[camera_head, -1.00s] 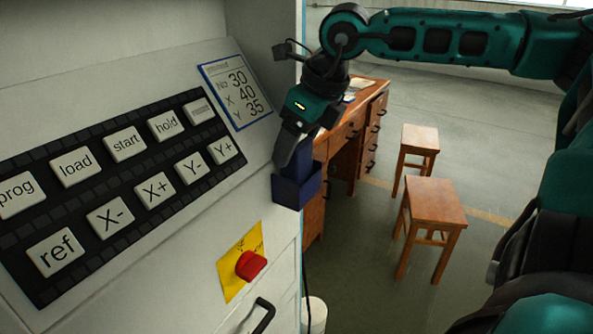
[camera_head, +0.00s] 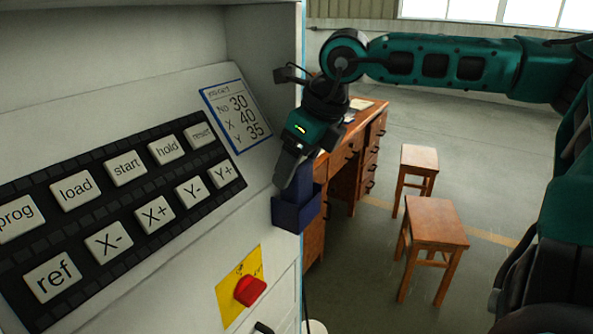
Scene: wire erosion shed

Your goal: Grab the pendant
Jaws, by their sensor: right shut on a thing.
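The pendant (camera_head: 305,180) is a dark blue boxy thing that stands in a dark blue holder (camera_head: 294,215) on the right edge of the machine's front. My right gripper (camera_head: 291,172) reaches down to it from above and is shut on it. The gripper's fingers hide part of the pendant, and its lower end is hidden in the holder. My left gripper does not show.
The machine's keypad (camera_head: 125,190) lies close on the left, with a display (camera_head: 236,117) above it and a red switch (camera_head: 250,291) below. A wooden desk (camera_head: 350,158) and two stools (camera_head: 434,225) stand behind on the right. Open floor lies beyond them.

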